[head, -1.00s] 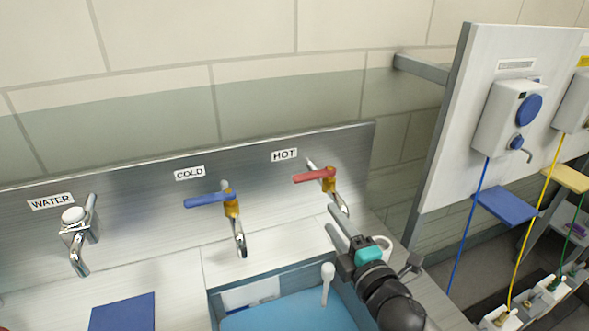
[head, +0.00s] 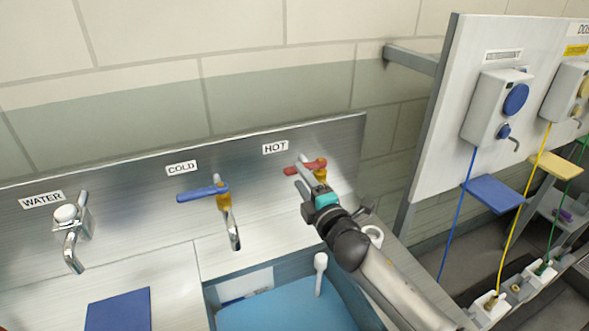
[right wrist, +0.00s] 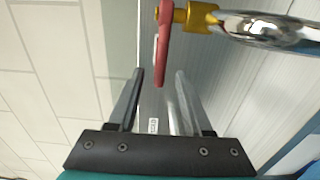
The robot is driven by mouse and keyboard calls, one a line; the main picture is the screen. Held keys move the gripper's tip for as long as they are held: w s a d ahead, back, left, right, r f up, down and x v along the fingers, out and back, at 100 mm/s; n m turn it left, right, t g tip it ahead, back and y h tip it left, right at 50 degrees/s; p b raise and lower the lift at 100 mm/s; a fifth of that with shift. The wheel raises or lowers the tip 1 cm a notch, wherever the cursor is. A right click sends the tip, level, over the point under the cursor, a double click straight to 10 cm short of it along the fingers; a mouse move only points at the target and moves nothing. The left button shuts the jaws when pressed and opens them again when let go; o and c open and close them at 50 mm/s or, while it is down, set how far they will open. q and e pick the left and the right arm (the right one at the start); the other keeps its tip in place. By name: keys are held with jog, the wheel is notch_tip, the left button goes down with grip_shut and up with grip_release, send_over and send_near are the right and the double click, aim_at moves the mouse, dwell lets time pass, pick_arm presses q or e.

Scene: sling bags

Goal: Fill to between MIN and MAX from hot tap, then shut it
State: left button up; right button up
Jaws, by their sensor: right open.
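The hot tap has a red lever (head: 292,169) on a brass-coloured body under the HOT label (head: 275,147). My right gripper (head: 303,172) is open at this lever and partly hides the tap and its spout. In the right wrist view the red lever (right wrist: 164,50) hangs down from the brass body, with its free end between my open fingertips (right wrist: 160,76). I cannot tell whether the fingers touch it. Below is a sink (head: 208,294) with a light blue surface inside; no MIN or MAX marks can be made out. My left gripper is out of view.
The cold tap with a blue lever (head: 203,192) stands to the left, and a WATER tap (head: 68,225) further left. A white round-headed stick (head: 320,262) rises from the sink. A panel with dispensers (head: 497,105) stands at the right.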

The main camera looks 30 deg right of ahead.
aim_at(296, 173)
jog(key=shift+w+d, duration=0.1)
jog(key=shift+w, duration=2.05)
grip_shut()
